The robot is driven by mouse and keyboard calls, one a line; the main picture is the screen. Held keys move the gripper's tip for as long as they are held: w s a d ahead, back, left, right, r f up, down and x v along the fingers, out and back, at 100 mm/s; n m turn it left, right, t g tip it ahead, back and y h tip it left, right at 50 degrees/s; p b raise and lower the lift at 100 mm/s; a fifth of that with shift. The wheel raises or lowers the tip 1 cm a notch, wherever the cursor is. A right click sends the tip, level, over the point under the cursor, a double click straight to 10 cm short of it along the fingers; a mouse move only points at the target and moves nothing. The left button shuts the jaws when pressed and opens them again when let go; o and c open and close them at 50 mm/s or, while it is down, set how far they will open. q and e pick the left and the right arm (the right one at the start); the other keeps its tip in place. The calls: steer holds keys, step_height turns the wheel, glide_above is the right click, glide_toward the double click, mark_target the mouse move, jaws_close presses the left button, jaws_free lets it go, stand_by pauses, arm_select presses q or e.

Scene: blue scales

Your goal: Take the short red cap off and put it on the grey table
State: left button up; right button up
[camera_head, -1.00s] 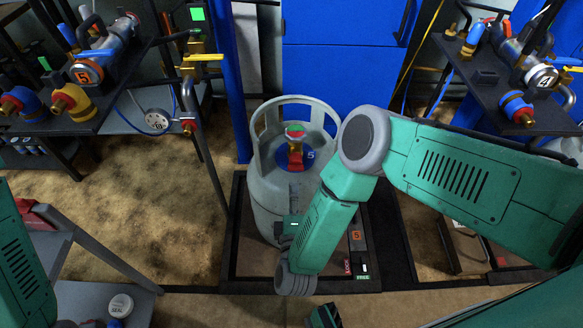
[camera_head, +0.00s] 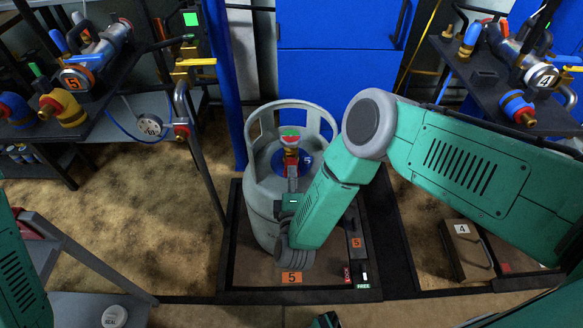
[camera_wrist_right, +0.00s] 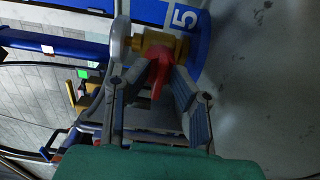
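The short red cap (camera_head: 291,157) sits on the side of the brass valve at the top of grey gas cylinder 5 (camera_head: 262,205). It also shows in the right wrist view as a red piece (camera_wrist_right: 160,72) below the brass fitting (camera_wrist_right: 165,45). My right gripper (camera_head: 293,172) is right in front of the cap. In the wrist view its two fingers (camera_wrist_right: 158,88) are spread on either side of the cap, with a gap visible. The grey table (camera_head: 90,285) is at the lower left. My left arm shows at the left edge; its gripper is out of view.
A white round seal (camera_head: 115,316) lies on the grey table's front part. A dark tray frame (camera_head: 300,297) surrounds the cylinder's base. A black bench (camera_head: 105,105) with valves stands at left, another (camera_head: 490,75) at right. A box marked 4 (camera_head: 465,250) is on the floor.

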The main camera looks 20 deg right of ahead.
jaws_close()
steer(key=shift+s+a+n, duration=0.1)
steer(key=shift+a+n, duration=0.1)
steer(key=shift+n, duration=0.4)
steer(key=shift+a+r+n+p, duration=0.1)
steer(key=shift+n+p, duration=0.25)
steer(key=shift+n, duration=0.75)
steer(key=shift+n, duration=1.1)
steer(key=shift+s+n, duration=0.1)
steer(key=shift+n, duration=0.6)
steer(key=shift+f, duration=0.2)
steer(key=shift+n+b, duration=0.35)
steer(key=shift+n, duration=1.35)
